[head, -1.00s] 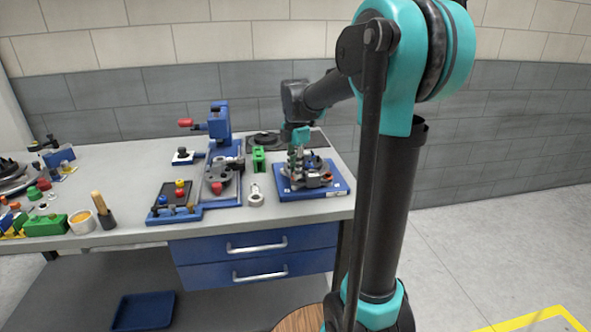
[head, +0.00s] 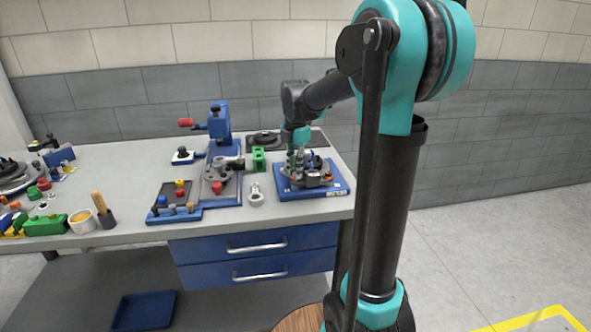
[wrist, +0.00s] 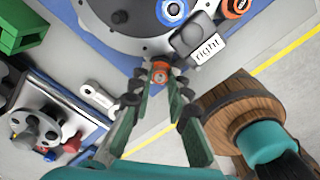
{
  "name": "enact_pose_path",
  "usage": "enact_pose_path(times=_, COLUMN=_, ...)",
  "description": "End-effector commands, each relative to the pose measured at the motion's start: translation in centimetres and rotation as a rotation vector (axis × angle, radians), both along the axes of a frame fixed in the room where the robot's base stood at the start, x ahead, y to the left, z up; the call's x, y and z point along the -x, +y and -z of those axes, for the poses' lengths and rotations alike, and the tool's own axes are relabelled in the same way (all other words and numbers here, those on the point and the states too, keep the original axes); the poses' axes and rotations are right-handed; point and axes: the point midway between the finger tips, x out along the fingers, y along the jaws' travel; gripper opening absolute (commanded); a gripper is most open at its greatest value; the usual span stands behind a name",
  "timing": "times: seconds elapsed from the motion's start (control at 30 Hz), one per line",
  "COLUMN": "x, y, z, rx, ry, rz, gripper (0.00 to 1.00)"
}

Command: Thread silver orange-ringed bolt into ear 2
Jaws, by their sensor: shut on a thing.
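My gripper (wrist: 160,97) is shut on an orange-ringed bolt (wrist: 160,74), seen nearly end-on in the wrist view. The bolt is at the rim of the round grey chassis (wrist: 118,38); I cannot tell whether it is in an ear's hole or just above it. No ear number is readable. A dark block with a label reading "right" (wrist: 207,50) is beside the bolt. In the head view, my gripper (head: 296,163) is low over the left part of the chassis, which sits on a blue base plate (head: 338,188); the bolt is too small to make out there.
A blue-ringed part (wrist: 172,10) and an orange-ringed part (wrist: 237,6) lie on or near the chassis. A blue fixture (head: 219,125) rises farther left.

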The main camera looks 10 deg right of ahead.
Motion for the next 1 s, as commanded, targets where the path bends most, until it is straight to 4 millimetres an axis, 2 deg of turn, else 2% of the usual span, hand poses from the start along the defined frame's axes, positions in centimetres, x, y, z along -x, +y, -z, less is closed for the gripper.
enact_pose_path(times=0.7, x=0.28, y=-0.01, z=0.52, rx=0.001, ry=0.004, rz=0.913, gripper=0.0)
enact_pose_path(times=0.83, x=0.28, y=-0.01, z=0.55, rx=0.001, ry=0.004, rz=0.989, gripper=0.0)
enact_pose_path(times=1.0, x=0.3, y=-0.01, z=0.54, rx=0.001, ry=0.005, rz=0.998, gripper=0.0)
